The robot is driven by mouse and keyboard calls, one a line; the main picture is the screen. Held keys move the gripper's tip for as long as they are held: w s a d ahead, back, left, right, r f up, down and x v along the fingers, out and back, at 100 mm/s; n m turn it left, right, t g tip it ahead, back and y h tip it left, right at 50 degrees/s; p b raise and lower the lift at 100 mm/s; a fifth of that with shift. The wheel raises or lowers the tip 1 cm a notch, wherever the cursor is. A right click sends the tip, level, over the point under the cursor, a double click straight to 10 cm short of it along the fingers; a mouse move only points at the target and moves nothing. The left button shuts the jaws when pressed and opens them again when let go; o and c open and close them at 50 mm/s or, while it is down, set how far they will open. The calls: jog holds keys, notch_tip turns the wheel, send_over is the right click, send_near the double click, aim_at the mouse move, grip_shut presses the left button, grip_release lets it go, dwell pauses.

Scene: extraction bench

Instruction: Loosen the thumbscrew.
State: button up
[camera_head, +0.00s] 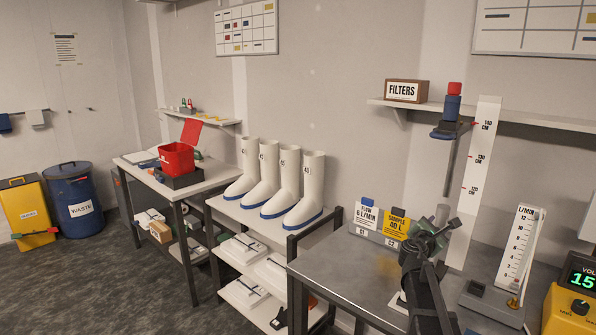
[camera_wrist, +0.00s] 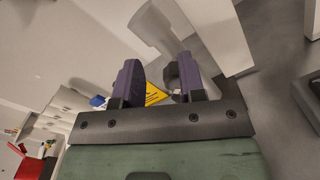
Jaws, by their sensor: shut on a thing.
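A sampling head with a blue body and red cap (camera_head: 453,100) sits on top of a thin upright pole (camera_head: 447,170) at the right bench. The pole stands in front of a white height scale (camera_head: 476,180) marked in cm. My gripper (camera_head: 441,228) is low on the pole, above the bench. In the wrist view its two purple-grey fingers (camera_wrist: 160,78) stand apart with a small grey part between them, which I take as the thumbscrew (camera_wrist: 173,78). It is mostly hidden by the fingers, and its turn cannot be read.
A yellow sample card (camera_head: 396,224) and a white flow card (camera_head: 366,216) stand left of my gripper. A flow meter (camera_head: 519,250) and a yellow pump (camera_head: 570,310) stand to the right. White boots (camera_head: 285,190) stand on a rack to the left.

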jog(key=shift+w+d+r, duration=0.1)
jog(key=shift+w+r, duration=0.3)
jog(key=shift+w, duration=0.25)
jog(key=shift+w+d+f, duration=0.1)
jog(key=shift+d+f, duration=0.05)
jog(key=shift+f, duration=0.05)
grip_shut()
jog(key=shift+s+a+f+b, duration=1.25)
jog(key=shift+s+f, duration=0.25)
jog(key=shift+s, duration=2.4)
jog(key=x, duration=0.6)
jog(key=shift+w+r+p, duration=0.35)
jog(key=shift+w+r, duration=0.1)
